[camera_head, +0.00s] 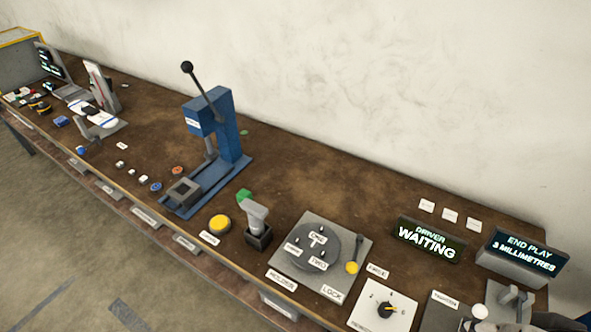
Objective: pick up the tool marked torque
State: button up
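A grey hand tool (254,213) stands upright in a black holder (259,239) near the front edge of the brown bench. I can read no torque mark on it, and no label that clearly says torque shows elsewhere. Several white labels on the bench are too small or blurred to read. A sign (429,239) at the right reads "driver waiting". My gripper is not clearly seen in this view.
A blue lever press (217,130) stands left of the grey tool. A yellow button (219,224) is close on its left, and a grey plate with a round dial (330,217) is on its right. An end play display (522,254) stands far right.

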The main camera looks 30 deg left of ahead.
aim_at(256, 213)
jog(key=u, duration=1.7)
